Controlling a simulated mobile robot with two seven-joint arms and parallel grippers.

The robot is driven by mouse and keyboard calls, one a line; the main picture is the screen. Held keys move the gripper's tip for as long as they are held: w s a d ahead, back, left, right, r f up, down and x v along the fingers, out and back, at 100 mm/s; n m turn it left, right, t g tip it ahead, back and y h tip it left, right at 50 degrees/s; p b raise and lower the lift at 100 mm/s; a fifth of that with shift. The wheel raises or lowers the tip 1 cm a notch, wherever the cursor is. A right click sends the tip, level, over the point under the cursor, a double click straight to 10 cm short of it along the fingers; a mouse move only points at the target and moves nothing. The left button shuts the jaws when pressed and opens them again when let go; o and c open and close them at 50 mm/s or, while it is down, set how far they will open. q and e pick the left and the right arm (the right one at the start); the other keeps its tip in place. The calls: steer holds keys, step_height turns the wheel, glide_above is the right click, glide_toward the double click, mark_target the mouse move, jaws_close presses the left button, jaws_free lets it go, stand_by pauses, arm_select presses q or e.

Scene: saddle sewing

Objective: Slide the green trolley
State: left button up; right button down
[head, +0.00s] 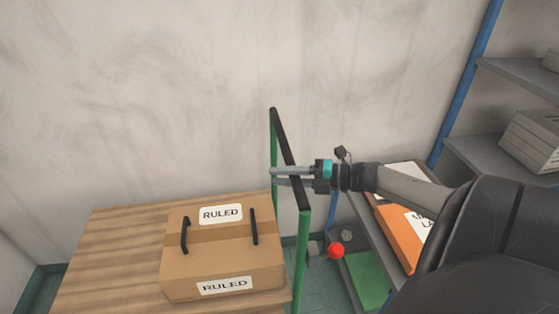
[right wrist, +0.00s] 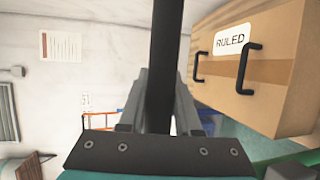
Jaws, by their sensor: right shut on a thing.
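The green trolley (head: 302,262) stands at the lower middle of the head view. It has green posts, a black handle bar (head: 282,132) and a wooden deck (head: 110,255). My right gripper (head: 280,176) comes in from the right and is shut on the handle bar. In the right wrist view the dark bar (right wrist: 165,50) runs up between the two fingers. A brown box labelled RULED (head: 222,265), with two black handles, sits on the deck; it also shows in the right wrist view (right wrist: 265,75). My left gripper is not in view.
A grey shelf with a blue post (head: 465,85) stands at the right, holding pale boxes (head: 530,140). An orange box (head: 400,235) lies on a lower shelf beside my right arm. A red ball-shaped thing (head: 336,250) is near the trolley's post. A bare wall rises behind the trolley.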

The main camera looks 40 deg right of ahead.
steer(key=shift+d, duration=0.1)
steer(key=c, duration=0.6)
jaws_free()
steer(key=p+v, duration=0.2)
steer(key=v, duration=1.3)
